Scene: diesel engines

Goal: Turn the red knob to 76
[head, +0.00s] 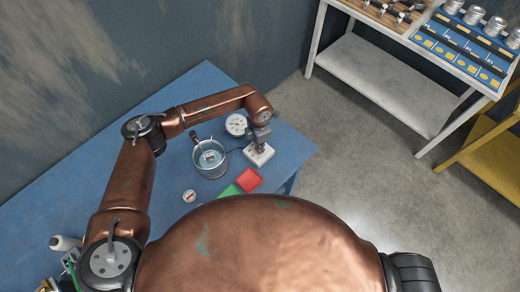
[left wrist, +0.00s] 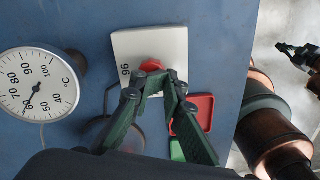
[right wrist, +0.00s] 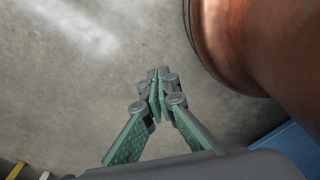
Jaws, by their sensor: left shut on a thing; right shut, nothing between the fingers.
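The red knob (left wrist: 152,65) sits on a white box (left wrist: 180,45) on the blue table. My left gripper (left wrist: 153,75) is shut on the knob, its fingers partly hiding it. A number on the box, turned sideways, looks like 96. In the head view, my left gripper (head: 259,138) is over the white box (head: 260,156) and hides the knob. A round white dial gauge (left wrist: 38,85), marked in °C, stands beside the box; its exact reading is hard to tell. My right gripper (right wrist: 156,78) is shut and empty above the grey floor.
A glass vessel of liquid (head: 211,172) stands left of the box, near the gauge (head: 236,124). A red tray (head: 249,180) and a green tray (head: 229,192) lie in front, with a small round item (head: 189,196) further left. A shelf unit (head: 375,82) stands at the right.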

